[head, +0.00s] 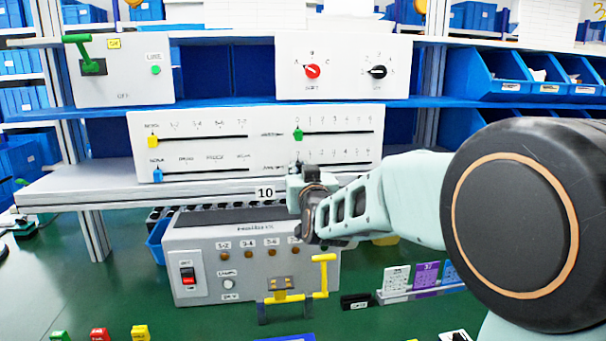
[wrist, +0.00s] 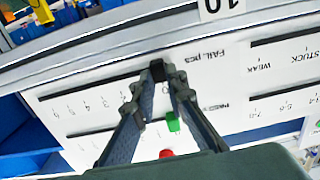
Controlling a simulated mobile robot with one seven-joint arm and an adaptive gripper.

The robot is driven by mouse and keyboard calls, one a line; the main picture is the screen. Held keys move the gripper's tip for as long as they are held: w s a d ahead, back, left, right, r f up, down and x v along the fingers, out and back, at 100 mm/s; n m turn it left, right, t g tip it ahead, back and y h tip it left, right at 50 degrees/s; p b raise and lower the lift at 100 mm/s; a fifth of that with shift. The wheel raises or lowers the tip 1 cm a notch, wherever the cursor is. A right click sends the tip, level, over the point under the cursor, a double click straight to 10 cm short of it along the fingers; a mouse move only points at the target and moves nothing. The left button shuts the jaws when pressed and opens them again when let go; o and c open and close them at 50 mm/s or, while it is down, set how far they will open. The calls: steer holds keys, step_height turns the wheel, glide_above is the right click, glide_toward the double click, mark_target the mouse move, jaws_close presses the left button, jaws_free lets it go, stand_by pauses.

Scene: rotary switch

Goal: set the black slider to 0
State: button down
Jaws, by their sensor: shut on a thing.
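The black slider (wrist: 157,70) shows between my fingertips in the wrist view, where the panel appears upside down. It sits at the end of its slot beside the "FAIL pcs" label, the low-number end. The figure right at the slider is hidden by my fingers. My gripper (wrist: 160,78) is shut on the slider. In the head view my gripper (head: 297,172) is at the lower right slot of the white slider panel (head: 255,150) and hides the black slider there.
A green slider (head: 298,134) is just above my gripper at 0, close to my fingers in the wrist view. Yellow (head: 153,141) and blue (head: 157,175) sliders are on the panel's left. A grey box (head: 215,245) with a yellow handle (head: 322,275) stands below.

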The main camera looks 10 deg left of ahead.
steer(key=shift+s+a, duration=0.1)
steer(key=shift+a, duration=0.1)
steer(key=c, duration=1.9)
jaws_free()
steer(key=shift+a, duration=0.1)
steer(key=shift+c, duration=0.2)
steer(key=v, duration=0.7)
steer(key=shift+s, duration=0.25)
